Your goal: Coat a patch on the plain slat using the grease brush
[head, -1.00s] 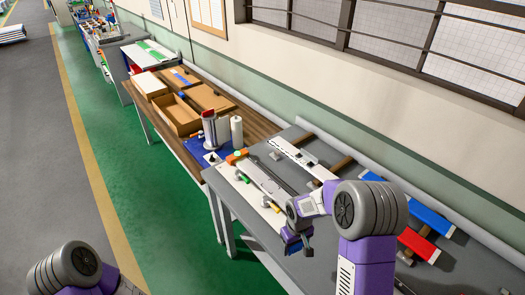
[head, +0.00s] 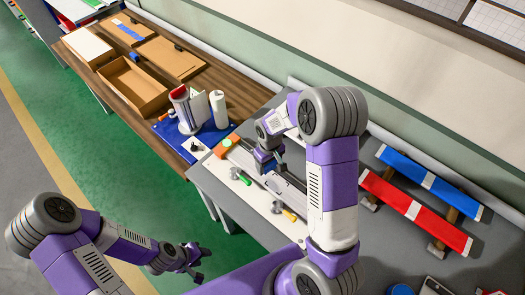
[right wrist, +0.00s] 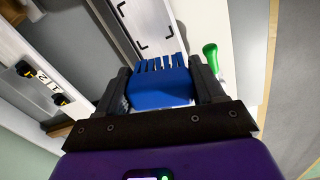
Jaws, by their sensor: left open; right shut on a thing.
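My right gripper (head: 266,163) is over the work table, pointing down beside the orange block. In the right wrist view (right wrist: 163,95) it is shut on a blue grease brush with a toothed end (right wrist: 161,82). The brush is hidden or too small to make out in the head view. A pale slat with black corner marks (right wrist: 150,25) lies past the brush tip in the wrist view; whether they touch I cannot tell. I cannot tell for sure that it is the plain slat. My left gripper (head: 199,262) is open and empty, low beyond the table's front edge.
A white board (head: 258,203) with green- and yellow-handled clamps lies in front; a green handle (right wrist: 210,56) stands near my right gripper. An orange block (head: 226,147) is behind. Blue (head: 430,182) and red (head: 415,212) slats lie right. A blue mat with rolls is further back.

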